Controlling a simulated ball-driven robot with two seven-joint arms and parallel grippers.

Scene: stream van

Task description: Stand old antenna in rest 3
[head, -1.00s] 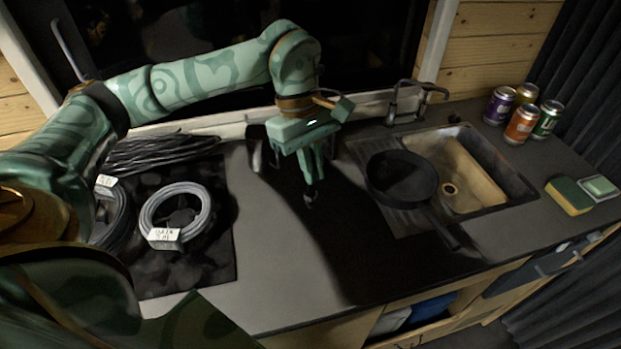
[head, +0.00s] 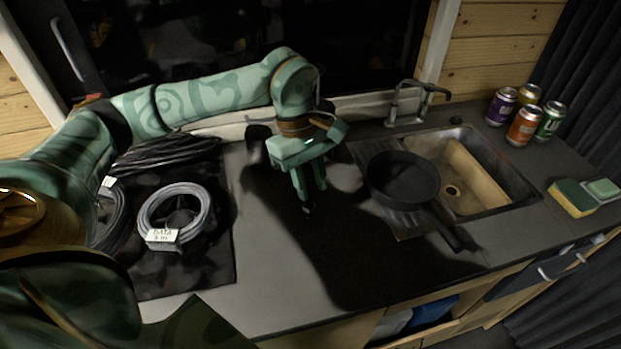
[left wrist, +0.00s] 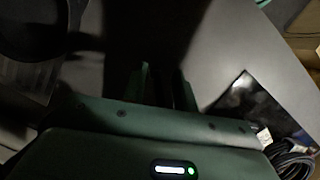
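No old antenna and no rest 3 can be made out in either view. My left gripper (head: 313,200) points down over the dark, shadowed worktop (head: 275,285), left of the frying pan. Its two fingers stand apart, and I see nothing held between them. In the left wrist view the fingers (left wrist: 166,78) also show a gap, with only dark shadowed surface beyond. My right gripper is in neither view.
A black pan (head: 402,178) overlaps the sink's (head: 505,196) draining side, its handle toward the front. A cable coil (head: 150,212) and black cables (head: 165,155) lie on a dark mat (head: 205,268). Several cans (head: 523,126) and a sponge (head: 571,198) are at right.

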